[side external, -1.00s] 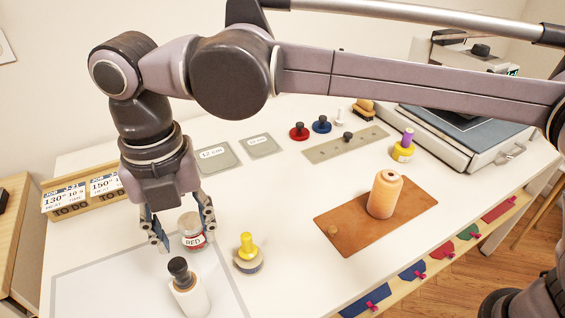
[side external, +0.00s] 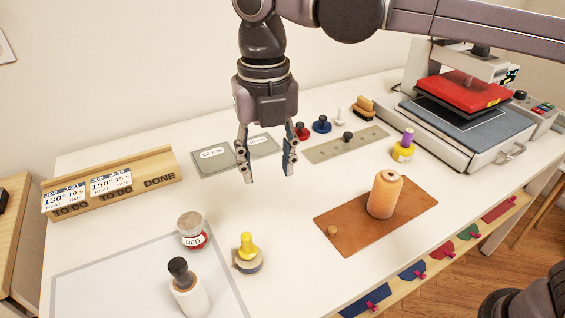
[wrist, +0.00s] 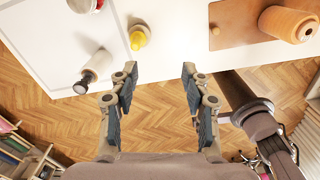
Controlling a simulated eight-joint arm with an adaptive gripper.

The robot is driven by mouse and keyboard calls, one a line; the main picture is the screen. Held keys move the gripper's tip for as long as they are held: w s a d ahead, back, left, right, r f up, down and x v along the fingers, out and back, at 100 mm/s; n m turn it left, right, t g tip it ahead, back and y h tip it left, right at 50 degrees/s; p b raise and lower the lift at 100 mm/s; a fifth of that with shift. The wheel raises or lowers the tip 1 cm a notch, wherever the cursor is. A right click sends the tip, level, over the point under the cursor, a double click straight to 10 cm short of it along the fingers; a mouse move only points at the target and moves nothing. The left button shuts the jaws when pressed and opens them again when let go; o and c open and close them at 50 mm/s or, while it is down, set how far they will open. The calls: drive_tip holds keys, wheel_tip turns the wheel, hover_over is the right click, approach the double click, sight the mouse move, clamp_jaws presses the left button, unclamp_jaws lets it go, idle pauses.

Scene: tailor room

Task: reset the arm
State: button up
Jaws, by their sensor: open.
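My gripper (side external: 267,172) is open and empty, pointing down, raised above the white table (side external: 290,215) in the side external view. It hangs in front of the grey plates marked in cm, clear of the objects. In the wrist view my gripper (wrist: 160,85) shows its two fingers spread wide, with nothing between them but wooden floor and table edge beyond.
A heat press (side external: 460,110) is at back right; a wooden card rack (side external: 140,178) at left.

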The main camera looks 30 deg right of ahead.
drive_tip(key=s+d+f+m, duration=0.1)
drive_tip(key=d+f, duration=0.3)
drive_tip(key=d, duration=0.6)
drive_tip(key=shift+s+f, duration=0.15)
drive_tip(key=shift+s, duration=0.75)
